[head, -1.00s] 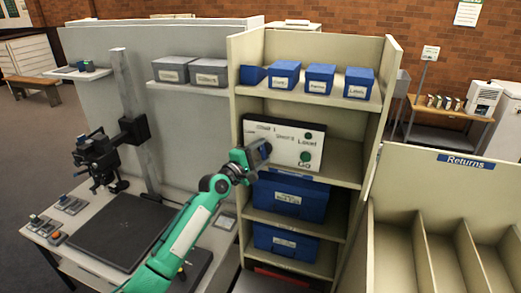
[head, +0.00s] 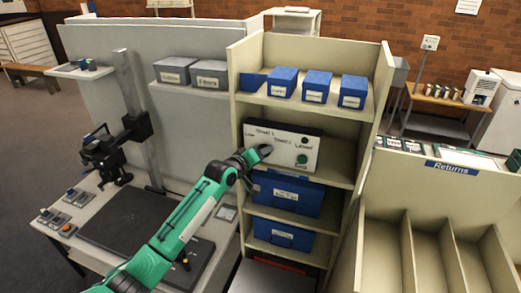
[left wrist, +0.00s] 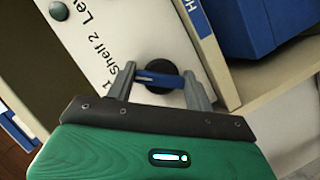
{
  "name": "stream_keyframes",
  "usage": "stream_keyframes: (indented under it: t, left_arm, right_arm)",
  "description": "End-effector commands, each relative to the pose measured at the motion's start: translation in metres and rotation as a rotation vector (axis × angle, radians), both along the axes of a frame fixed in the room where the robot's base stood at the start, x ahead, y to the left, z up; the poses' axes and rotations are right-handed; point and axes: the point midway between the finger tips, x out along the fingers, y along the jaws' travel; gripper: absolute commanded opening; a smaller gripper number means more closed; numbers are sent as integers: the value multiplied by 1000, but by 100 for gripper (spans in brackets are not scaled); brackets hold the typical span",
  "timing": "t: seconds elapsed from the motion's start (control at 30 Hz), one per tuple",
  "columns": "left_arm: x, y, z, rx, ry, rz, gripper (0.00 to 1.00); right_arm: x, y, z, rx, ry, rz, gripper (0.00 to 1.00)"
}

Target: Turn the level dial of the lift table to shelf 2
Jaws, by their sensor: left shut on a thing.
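The white control panel (head: 297,150) stands on a middle shelf of the beige rack, with "Shelf 1", "Shelf 2" and "Level" lettering and a green button (head: 302,159) at lower right. My left gripper (head: 264,151) is at the panel's left part and hides the dial in the head view. In the left wrist view the dial (left wrist: 158,67) is a round black disc with a blue bar across it. The fingers of my left gripper (left wrist: 160,85) are shut on this bar from both sides. "Shelf 2" lettering lies left of the dial there. Which mark the dial points to cannot be told. My right gripper is out of view.
Blue boxes (head: 318,86) sit on the shelf above, and larger blue boxes (head: 286,193) on the shelves below. Left is a grey bench with a dark plate (head: 120,222) and a camera column. Right is a divided Returns bin (head: 453,167).

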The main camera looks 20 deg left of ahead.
Motion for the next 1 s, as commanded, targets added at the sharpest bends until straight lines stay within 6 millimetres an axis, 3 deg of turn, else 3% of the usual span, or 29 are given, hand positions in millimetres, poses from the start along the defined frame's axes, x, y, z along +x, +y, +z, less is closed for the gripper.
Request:
stream_keyframes:
  t: [0.4, 0.93, 0.97, 1.0]
  left_arm:
    - [-1, -2, -1, 183, -2, -2, 30]
    - [-1, -1, -3, 208, -2, -1, 30]
    - [-1, -2, -3, 208, -2, -1, 55]
    - [-1, -1, -3, 208, -2, -1, 62]
  right_arm:
    - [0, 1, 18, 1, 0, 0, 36]
    - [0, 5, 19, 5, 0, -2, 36]
    - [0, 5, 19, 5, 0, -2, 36]
    - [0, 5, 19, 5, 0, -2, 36]
